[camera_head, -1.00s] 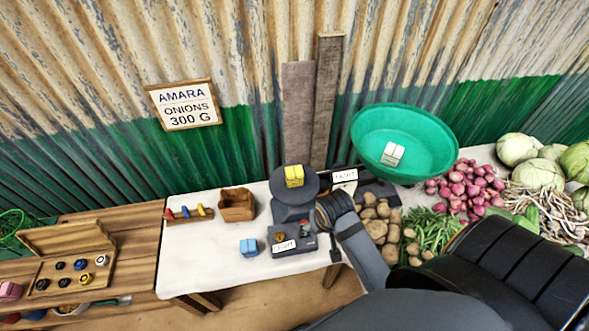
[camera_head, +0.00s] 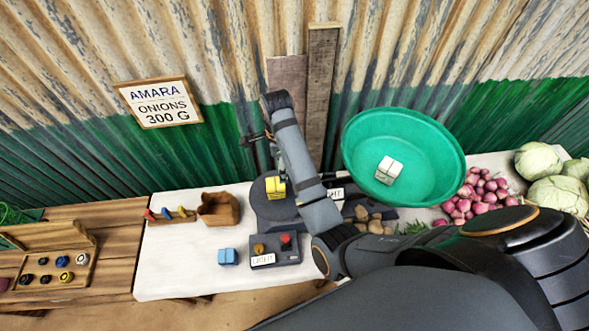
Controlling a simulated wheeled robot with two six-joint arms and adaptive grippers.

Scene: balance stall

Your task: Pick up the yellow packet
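The yellow packet (camera_head: 275,187) sits on the dark round plate (camera_head: 262,209) of the balance, at the centre of the head view. My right arm comes in from the lower right, and a link of it passes just right of the packet, hiding part of the balance. My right gripper (camera_head: 256,139) is small and dark in front of the wall, above the packet in the picture and apart from it. Whether its fingers are open does not show. My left gripper is not in view.
A green bowl (camera_head: 362,140) with a white packet (camera_head: 389,170) is right of the arm. A blue packet (camera_head: 228,256) and a box with buttons (camera_head: 287,249) are at the table's front. A wooden box (camera_head: 220,209) stands left of the plate.

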